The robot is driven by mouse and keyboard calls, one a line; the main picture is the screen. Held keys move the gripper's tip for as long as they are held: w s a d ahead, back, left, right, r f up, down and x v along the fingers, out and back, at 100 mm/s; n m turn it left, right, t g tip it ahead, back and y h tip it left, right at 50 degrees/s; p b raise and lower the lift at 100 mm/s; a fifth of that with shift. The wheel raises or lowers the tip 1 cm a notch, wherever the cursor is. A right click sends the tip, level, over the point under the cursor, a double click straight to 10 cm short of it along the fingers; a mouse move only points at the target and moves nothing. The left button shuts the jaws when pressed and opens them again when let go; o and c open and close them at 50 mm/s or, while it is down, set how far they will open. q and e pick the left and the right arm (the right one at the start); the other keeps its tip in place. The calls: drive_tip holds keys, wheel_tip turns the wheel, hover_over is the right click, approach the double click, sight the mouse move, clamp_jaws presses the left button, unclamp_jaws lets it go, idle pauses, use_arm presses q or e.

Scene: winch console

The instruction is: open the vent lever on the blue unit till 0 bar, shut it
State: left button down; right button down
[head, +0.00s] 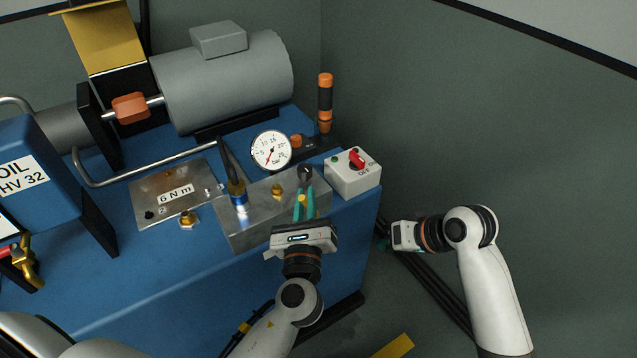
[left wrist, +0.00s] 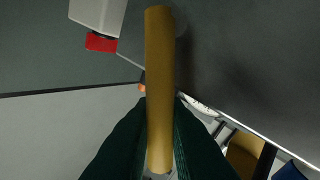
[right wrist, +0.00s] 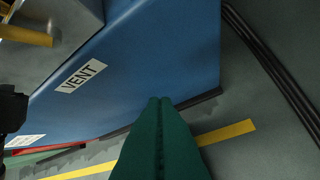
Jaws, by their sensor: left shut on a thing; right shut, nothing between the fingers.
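The blue unit (head: 160,293) carries a grey metal block (head: 257,232) at its front right. The vent lever, a yellow bar, is between the green fingers of my left gripper (head: 305,207), which is shut on it. The bar fills the middle of the left wrist view (left wrist: 160,90). The pressure gauge (head: 271,150) stands behind the block; its red needle appears to point low left, near the scale's start, too small to read exactly. My right gripper (head: 383,244) is shut and empty beside the unit. A VENT label (right wrist: 80,77) is on the unit's front.
A switch box (head: 353,175) with a red knob stands right of the block. An orange and black signal post (head: 325,102) is behind it. A 6 Nm plate (head: 176,193), a bent rail and a grey motor (head: 225,80) are to the left. Floor at right is open, with black cables.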

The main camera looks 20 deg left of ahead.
use_arm(q)
drive_tip(key=shift+f, duration=0.1)
use_arm(e)
drive_tip(key=w+a+r+n+g+h, duration=0.1)
drive_tip(key=a+r+n, duration=0.15)
drive_tip(key=r, duration=0.85)
drive_tip(key=w+a+r+n+g, duration=0.15)
drive_tip(key=a+r, duration=0.25)
drive_tip(key=r, duration=0.7)
drive_tip(key=s+a+f, duration=0.3)
drive_tip(key=a+f, duration=0.5)
drive_tip(key=f, duration=0.1)
drive_tip(key=shift+f, duration=0.4)
use_arm(q)
drive_tip(key=shift+d, duration=0.1)
use_arm(e)
drive_tip(key=shift+s+a+f, duration=0.25)
drive_tip(key=shift+s+a, duration=0.25)
drive_tip(key=shift+s, duration=0.1)
